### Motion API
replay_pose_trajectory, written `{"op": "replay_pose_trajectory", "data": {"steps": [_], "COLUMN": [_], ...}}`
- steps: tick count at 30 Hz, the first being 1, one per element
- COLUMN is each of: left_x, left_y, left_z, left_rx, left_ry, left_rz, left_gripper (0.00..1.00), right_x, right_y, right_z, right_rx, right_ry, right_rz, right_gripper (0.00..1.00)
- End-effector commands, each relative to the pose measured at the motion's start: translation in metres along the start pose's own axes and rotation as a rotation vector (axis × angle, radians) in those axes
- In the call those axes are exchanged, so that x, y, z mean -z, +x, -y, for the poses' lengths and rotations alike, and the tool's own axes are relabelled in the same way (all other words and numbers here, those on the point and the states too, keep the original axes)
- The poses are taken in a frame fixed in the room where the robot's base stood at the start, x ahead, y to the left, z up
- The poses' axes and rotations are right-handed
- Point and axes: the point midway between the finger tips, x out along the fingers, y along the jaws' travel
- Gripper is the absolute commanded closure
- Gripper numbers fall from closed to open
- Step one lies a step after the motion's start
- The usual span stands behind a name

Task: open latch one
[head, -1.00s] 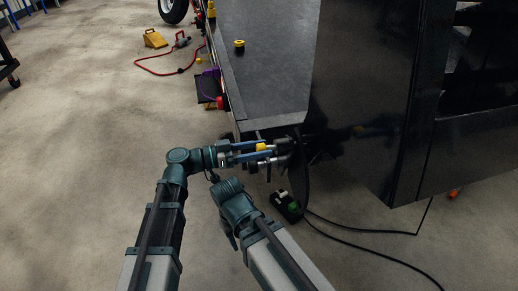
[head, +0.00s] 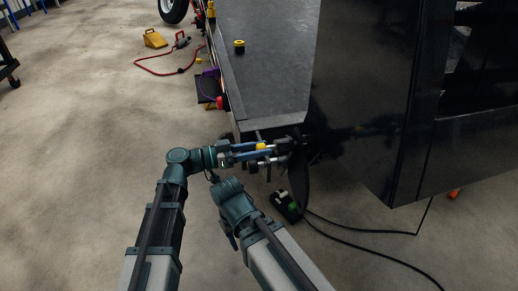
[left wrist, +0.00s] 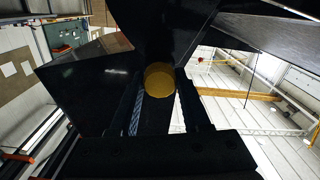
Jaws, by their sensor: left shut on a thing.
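My left gripper (head: 262,151) reaches in from the left at the lower corner of the dark trailer (head: 262,65). It is shut on a small yellow-ended latch part (head: 261,147), which shows between the fingers. In the left wrist view, the round yellow end (left wrist: 159,80) sits between the two dark fingers of the left gripper (left wrist: 164,103), with dark trailer surfaces behind it. The rest of the latch is dark and partly hidden by the gripper. My right arm is bent just below the left gripper; its own gripper cannot be made out.
A dark upright panel (head: 365,95) stands right of the gripper. A black flap-like piece (head: 302,182) hangs close beside the fingers. A black box with a green part (head: 292,207) and cables lie on the floor below.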

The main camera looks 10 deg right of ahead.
Motion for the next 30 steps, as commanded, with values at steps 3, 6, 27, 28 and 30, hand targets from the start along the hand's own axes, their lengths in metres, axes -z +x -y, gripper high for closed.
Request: {"op": "replay_pose_trajectory", "data": {"steps": [3, 6, 27, 28, 30], "left_x": [0.0, 0.0, 0.0, 0.0, 0.0], "left_y": [0.0, 0.0, -0.043, -0.043, -0.041], "left_z": [0.0, 0.0, 0.001, 0.001, 0.001], "left_rx": [0.001, 0.001, 0.004, 0.003, 0.002], "left_ry": [0.0, 0.0, 0.0, 0.0, 0.0], "left_rz": [0.0, 0.0, -0.001, 0.0, 0.0], "left_gripper": [1.0, 1.0, 1.0, 1.0, 1.0], "right_x": [0.0, 0.0, 0.0, 0.0, 0.0], "right_y": [0.0, 0.0, 0.0, 0.0, 0.0], "right_z": [0.0, 0.0, 0.0, 0.0, 0.0], "right_rx": [0.0, 0.0, 0.0, 0.0, 0.0], "right_ry": [0.0, 0.0, 0.0, 0.0, 0.0], "right_rz": [0.0, 0.0, 0.0, 0.0, 0.0], "right_gripper": [0.5, 0.5, 0.5, 0.5, 0.5]}}
